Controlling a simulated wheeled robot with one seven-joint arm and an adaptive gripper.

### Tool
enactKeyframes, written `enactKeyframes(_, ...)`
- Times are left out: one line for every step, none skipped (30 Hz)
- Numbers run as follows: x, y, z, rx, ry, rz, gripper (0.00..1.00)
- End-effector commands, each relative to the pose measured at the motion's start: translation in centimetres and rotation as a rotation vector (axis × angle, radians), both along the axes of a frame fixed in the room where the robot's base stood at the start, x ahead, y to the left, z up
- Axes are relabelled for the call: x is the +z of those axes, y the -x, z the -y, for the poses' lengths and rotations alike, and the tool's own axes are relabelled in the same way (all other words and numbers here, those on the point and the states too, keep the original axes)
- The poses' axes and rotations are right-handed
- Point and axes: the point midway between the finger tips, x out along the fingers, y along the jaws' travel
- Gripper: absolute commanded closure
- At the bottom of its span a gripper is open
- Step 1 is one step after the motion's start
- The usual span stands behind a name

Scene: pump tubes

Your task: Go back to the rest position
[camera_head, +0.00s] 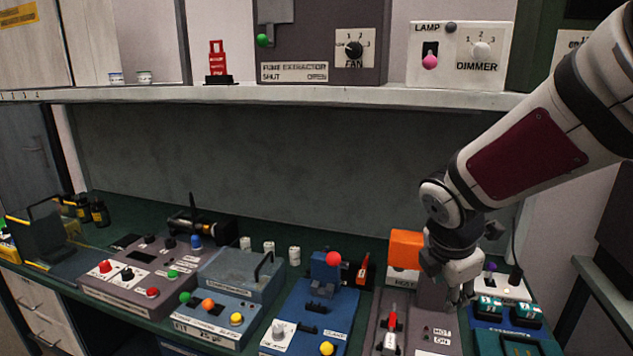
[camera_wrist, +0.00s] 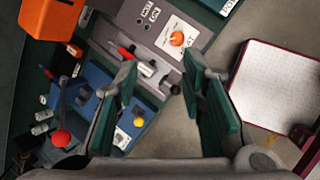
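My gripper (camera_head: 460,296) hangs fingers down over the right part of the bench in the head view, above a grey panel (camera_head: 436,342) marked HOT and ON. In the wrist view my gripper (camera_wrist: 160,68) has its two dark green pads wide apart. The gap between them is empty, with the grey device and bare floor beyond. The arm reaches in from the upper right. A red-and-white piece (camera_head: 391,326) lies in the grey device just left of the gripper; it also shows in the wrist view (camera_wrist: 127,53). The head view does not show the gap between the fingertips clearly.
An orange box (camera_head: 405,246) stands close behind and left of the gripper. A blue device with a red ball (camera_head: 333,259) is further left. A shelf (camera_head: 300,96) runs above the bench, with a lamp panel (camera_head: 459,54) near the arm.

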Motion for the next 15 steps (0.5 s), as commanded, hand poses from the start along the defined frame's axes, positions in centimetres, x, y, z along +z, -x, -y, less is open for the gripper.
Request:
enactKeyframes(1.6,1.5,0.0,-0.121,-0.037,0.047,0.63)
enactKeyframes(2.3,2.5,0.0,-0.201,-0.068,0.072,0.63)
enactKeyframes(3.2,3.7,0.0,-0.304,-0.108,0.106,0.63)
enactKeyframes(3.8,4.6,0.0,-0.381,-0.141,0.130,0.63)
enactKeyframes(4.3,5.5,-0.1,-0.458,-0.174,0.154,0.63)
enactKeyframes(5.0,6.8,-0.2,-0.558,-0.223,0.185,0.63)
enactKeyframes(5.5,7.8,-0.3,-0.634,-0.262,0.209,0.63)
enactKeyframes(6.0,8.7,-0.5,-0.708,-0.302,0.230,0.63)
enactKeyframes(6.4,10.0,-0.7,-0.808,-0.358,0.256,0.63)
enactKeyframes(6.8,10.9,-0.9,-0.882,-0.402,0.273,0.63)
enactKeyframes(7.1,11.9,-1.1,-0.953,-0.447,0.290,0.63)
enactKeyframes(7.4,13.1,-1.4,-1.049,-0.507,0.308,0.63)
enactKeyframes(7.7,13.9,-1.6,-1.116,-0.553,0.319,0.63)
enactKeyframes(7.8,14.8,-1.8,-1.182,-0.597,0.326,0.63)
enactKeyframes(8.0,15.8,-2.2,-1.262,-0.654,0.332,0.63)
